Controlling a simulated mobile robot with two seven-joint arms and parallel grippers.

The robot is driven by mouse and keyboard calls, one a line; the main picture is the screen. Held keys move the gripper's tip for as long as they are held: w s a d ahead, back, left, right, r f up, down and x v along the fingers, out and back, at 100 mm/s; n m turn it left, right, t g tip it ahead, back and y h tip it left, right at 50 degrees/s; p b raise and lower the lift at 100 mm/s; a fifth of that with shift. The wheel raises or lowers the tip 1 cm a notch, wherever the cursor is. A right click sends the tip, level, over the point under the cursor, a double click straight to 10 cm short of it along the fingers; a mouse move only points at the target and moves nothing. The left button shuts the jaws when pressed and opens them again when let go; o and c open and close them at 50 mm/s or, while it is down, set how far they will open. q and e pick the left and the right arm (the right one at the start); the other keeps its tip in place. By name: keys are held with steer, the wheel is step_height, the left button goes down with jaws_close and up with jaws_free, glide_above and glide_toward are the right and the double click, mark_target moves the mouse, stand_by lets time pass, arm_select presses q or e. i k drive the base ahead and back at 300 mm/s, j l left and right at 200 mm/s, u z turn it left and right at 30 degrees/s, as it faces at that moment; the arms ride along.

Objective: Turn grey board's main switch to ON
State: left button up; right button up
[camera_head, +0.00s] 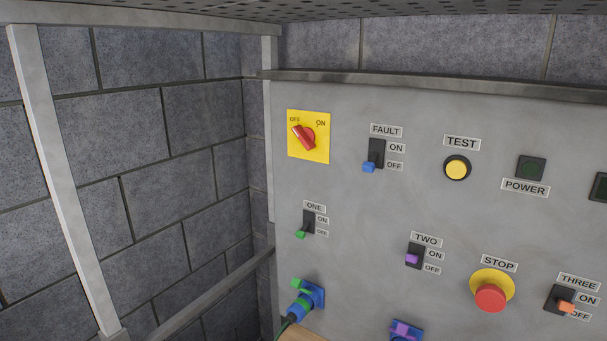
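The grey board (350,220) fills the middle and right of the head view. Its main switch is a red rotary handle (303,138) on a yellow plate (319,153) at the upper left. The plate is marked OFF at its upper left and ON at its upper right. The handle slants, with its upper left end towards the OFF mark. Neither of my grippers shows in this view.
The board also bears a FAULT lever (376,153), yellow TEST button (456,169), dark POWER lamp (531,168), red STOP button (490,298) and levers ONE (308,222), TWO (415,256), THREE (560,299). A blue plug (300,307) sits low left. Metal frame bars (62,180) stand left.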

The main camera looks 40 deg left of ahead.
mark_target(306, 135)
steer(key=u, duration=1.1)
